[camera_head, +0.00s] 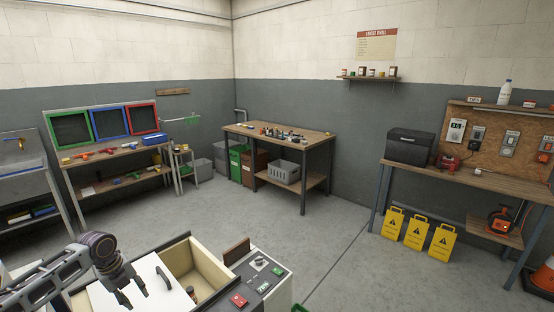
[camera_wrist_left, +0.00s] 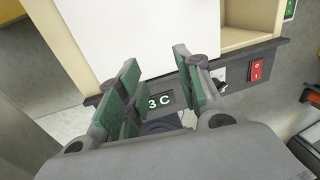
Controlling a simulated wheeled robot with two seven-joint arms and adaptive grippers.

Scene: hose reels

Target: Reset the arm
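My left gripper (camera_head: 141,290) is at the lower left of the head view, over a white sliding lid (camera_head: 110,290) on a cream-lined chest (camera_head: 205,262). Its green-padded fingers stand apart with nothing between them in the left wrist view (camera_wrist_left: 155,62). Beyond the fingers, the wrist view shows the chest's dark panel with a display (camera_wrist_left: 158,101) reading "3 C" and a red switch (camera_wrist_left: 256,70). I cannot tell whether the gripper touches the chest. My right gripper is in neither view.
A workbench (camera_head: 280,134) with small items stands at the back. A left bench (camera_head: 115,152) holds coloured frames. A right bench (camera_head: 470,180) carries a black box (camera_head: 410,146), with yellow signs (camera_head: 415,233) below. The middle floor is clear.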

